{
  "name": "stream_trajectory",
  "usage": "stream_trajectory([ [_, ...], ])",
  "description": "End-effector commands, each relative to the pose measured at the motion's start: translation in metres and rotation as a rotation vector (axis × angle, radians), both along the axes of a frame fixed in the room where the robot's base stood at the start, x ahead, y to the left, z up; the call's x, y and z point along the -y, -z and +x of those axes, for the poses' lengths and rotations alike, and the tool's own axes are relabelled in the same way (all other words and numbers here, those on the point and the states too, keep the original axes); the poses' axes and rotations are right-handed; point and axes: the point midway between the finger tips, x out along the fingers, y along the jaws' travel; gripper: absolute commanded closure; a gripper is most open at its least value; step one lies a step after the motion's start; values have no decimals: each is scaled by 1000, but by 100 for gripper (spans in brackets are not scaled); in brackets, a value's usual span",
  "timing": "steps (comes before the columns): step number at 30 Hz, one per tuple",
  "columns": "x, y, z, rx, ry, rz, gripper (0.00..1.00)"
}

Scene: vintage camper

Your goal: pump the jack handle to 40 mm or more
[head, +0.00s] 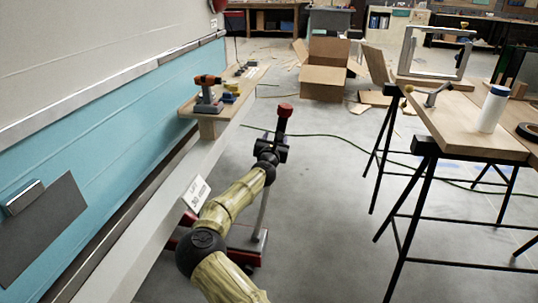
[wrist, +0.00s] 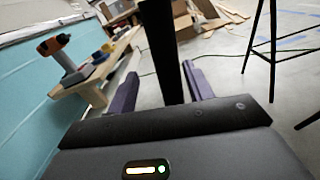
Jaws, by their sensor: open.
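The jack (head: 242,239) is red and sits on the floor beside the camper's lower edge, partly hidden behind my arm. Its handle rises steeply as a grey bar (head: 263,210) to a dark upper part with a red end (head: 285,110). My gripper (head: 273,148) is at the dark upper part, below the red end. In the wrist view the dark handle (wrist: 165,50) stands between the two spread purple fingers of my gripper (wrist: 162,72), with gaps visible on both sides.
The camper's blue side (head: 95,150) runs along the left. A white card (head: 197,193) stands at its sill. A wooden bench (head: 215,112) holds an orange drill (head: 208,90). A trestle table (head: 460,115) stands right. Open floor lies between, with a cable and a cardboard box (head: 325,75).

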Motion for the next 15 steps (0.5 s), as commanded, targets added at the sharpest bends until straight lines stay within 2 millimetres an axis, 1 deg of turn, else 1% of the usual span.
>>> stream_trajectory([
  [1, -4, -1, -7, -1, 0, -2, 49],
  [8, -13, -1, -38, -1, -2, -3, 49],
  [15, -24, -1, -74, -1, -4, -3, 49],
])
